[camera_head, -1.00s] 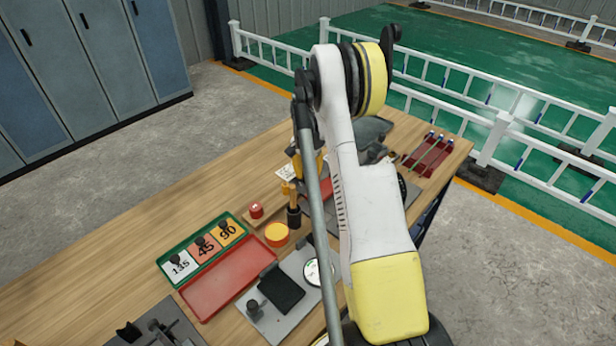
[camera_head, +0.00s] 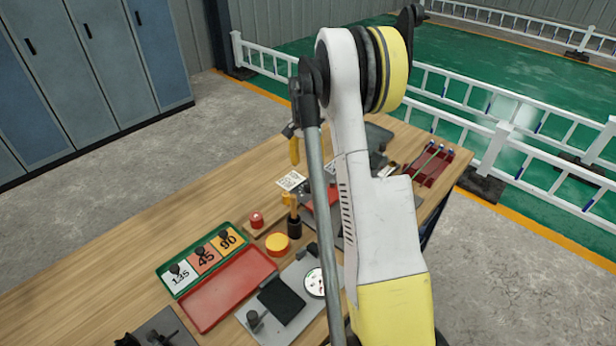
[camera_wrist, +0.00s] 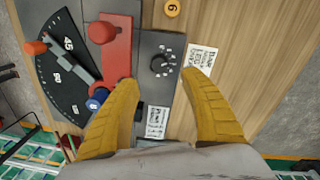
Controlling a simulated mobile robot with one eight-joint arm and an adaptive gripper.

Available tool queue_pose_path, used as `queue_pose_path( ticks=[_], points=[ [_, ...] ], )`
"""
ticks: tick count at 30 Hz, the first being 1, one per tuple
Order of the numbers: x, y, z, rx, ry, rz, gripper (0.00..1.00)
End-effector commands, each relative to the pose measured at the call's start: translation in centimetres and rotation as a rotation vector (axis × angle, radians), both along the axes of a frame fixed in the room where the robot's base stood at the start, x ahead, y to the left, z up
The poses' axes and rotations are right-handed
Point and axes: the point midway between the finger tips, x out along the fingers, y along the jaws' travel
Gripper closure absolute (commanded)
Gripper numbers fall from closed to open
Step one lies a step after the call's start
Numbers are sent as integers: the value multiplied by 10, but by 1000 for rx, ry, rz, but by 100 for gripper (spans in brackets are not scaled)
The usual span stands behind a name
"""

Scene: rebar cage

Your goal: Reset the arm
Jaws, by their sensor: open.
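My gripper is open and empty in the wrist view (camera_wrist: 159,80), its two yellow fingers spread above the bench. In the head view one yellow finger (camera_head: 295,150) shows left of my arm; the rest is hidden behind my arm. I see no finger touching these.
The wooden table (camera_head: 110,255) carries a green-rimmed tray with 135, 45 and 90 cards (camera_head: 203,258), a red tray (camera_head: 228,288), a yellow round piece (camera_head: 277,244), and a red rack of rods (camera_head: 428,165). White railings (camera_head: 500,140) stand behind. The table's left part is clear.

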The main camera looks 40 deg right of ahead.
Motion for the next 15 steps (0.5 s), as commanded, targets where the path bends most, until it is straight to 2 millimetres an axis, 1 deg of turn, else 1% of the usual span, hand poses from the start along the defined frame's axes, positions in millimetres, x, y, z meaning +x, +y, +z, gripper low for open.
queue_pose_path(
  ticks=[1, 3, 6, 15],
  points=[
    [0, 0, 8, 0, 0, 0, 47],
    [1, 0, 15, 0, 0, 0, 47],
    [1, 0, 21, 0, 0, 0, 47],
    [1, 0, 22, 0, 0, 0, 47]
  ],
)
